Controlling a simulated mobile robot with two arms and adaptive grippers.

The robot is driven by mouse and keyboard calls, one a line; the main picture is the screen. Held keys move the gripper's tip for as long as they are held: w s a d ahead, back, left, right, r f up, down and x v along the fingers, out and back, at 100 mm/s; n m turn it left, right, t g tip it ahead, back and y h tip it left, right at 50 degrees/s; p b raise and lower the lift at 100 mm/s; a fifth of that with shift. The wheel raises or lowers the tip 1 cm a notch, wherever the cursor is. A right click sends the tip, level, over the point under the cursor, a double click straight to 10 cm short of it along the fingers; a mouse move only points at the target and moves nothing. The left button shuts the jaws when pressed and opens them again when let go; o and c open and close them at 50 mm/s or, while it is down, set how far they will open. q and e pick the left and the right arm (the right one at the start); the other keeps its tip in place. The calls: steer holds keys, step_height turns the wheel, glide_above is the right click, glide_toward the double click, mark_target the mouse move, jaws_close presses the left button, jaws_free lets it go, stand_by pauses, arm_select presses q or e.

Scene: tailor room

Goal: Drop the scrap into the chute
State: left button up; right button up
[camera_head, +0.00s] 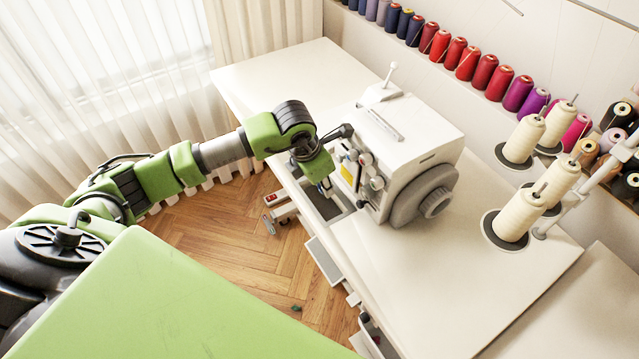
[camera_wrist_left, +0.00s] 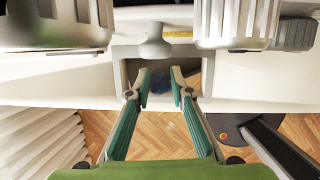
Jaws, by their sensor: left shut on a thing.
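My left gripper (camera_head: 327,188) is in front of the white sewing machine (camera_head: 418,140), just above a recessed opening in the table that appears to be the chute (camera_head: 336,214). In the left wrist view my left gripper's two green fingers (camera_wrist_left: 161,88) reach over the same rectangular opening, its rim (camera_wrist_left: 120,75) around them. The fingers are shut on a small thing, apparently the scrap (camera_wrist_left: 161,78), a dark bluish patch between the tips. Its outline is blurred and it cannot be made out in the head view. My right gripper is not in view.
The white table (camera_head: 440,275) has clear room in front of and left of the machine. Cream thread cones (camera_head: 520,215) stand at the right, coloured spools (camera_head: 483,72) along the back. A small dark bit (camera_head: 296,308) lies on the wooden floor (camera_head: 235,250).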

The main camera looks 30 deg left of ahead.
arm_select(q)
steer(key=o, duration=0.7)
steer(key=v, duration=1.2)
stand_by(0.8)
